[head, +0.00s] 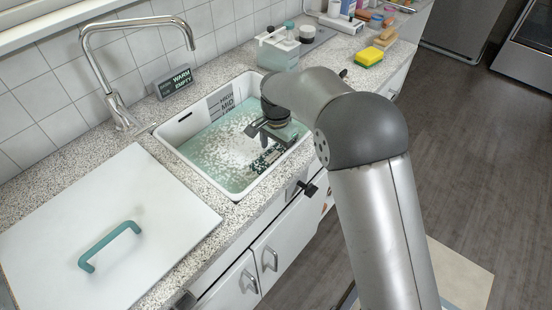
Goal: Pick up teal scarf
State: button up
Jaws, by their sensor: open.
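My gripper (264,142) is inside a white sink-like basin (168,136) and points down, low over foamy teal water (215,145). It is open. A dark, light-speckled patterned piece (265,160) shows at the water just below the fingers. I cannot tell what it is or whether the fingers touch it. I cannot make out a teal scarf; foam, water and my arm hide part of the basin.
A steel faucet (98,60) rises behind the basin, beside a sign (174,82) reading WARM EMPTY. A white lid with a teal handle (108,245) lies at left. A caddy (277,52), yellow sponge (369,57) and several bottles stand at the back right.

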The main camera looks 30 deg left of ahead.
aim_at(276, 154)
notch_tip(276, 154, down, 4)
jog(key=shift+a+f, duration=0.1)
jog(key=c, duration=1.1)
jog(key=shift+c, duration=0.2)
